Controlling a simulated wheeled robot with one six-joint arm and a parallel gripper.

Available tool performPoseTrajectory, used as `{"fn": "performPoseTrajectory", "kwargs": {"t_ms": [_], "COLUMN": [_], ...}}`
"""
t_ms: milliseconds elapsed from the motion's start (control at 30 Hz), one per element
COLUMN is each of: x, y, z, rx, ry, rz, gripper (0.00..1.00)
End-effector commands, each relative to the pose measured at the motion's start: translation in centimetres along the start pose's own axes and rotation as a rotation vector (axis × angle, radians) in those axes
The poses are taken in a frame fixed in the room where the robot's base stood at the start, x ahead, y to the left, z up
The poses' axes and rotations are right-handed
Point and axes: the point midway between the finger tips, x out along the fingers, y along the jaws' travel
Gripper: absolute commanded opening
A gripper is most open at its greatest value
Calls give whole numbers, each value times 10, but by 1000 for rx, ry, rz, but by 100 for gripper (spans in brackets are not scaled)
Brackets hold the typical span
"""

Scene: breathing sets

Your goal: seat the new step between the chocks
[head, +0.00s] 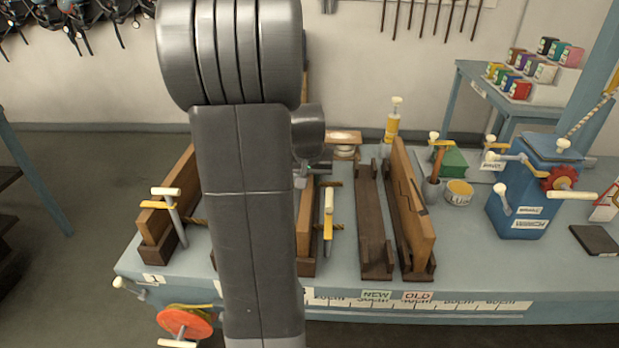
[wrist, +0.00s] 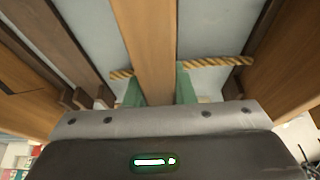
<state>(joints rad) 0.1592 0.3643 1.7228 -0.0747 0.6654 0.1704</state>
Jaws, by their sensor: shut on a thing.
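A long wooden step (wrist: 150,45) is in my gripper (wrist: 158,92). The green finger pads press on its two sides in the wrist view. In the head view this appears to be the board (head: 305,222) at the right edge of my arm, above a dark brown block (head: 306,266), probably a chock. Twisted rope (wrist: 222,62) shows on both sides of the step. Whether the step rests fully down is hidden. The cradle marked NEW (head: 374,222) is empty. The old step (head: 410,205) stands in the cradle marked OLD.
Another board (head: 168,212) stands at left, with a yellow-and-white handled clamp (head: 170,208). A similar clamp (head: 328,215) stands close right of the held step. A blue winch box (head: 527,185), a tin (head: 459,192) and a green box (head: 452,160) occupy the right of the bench.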

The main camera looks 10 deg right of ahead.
Motion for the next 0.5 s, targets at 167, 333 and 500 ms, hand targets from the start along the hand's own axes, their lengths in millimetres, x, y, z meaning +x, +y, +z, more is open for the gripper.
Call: {"fn": "performPoseTrajectory", "kwargs": {"t_ms": [167, 333, 500], "x": [2, 2, 2], "y": [0, 0, 0], "z": [0, 1, 1], "rx": [0, 0, 0], "ry": [2, 0, 0], "rz": [0, 0, 0], "gripper": [0, 44, 44]}}
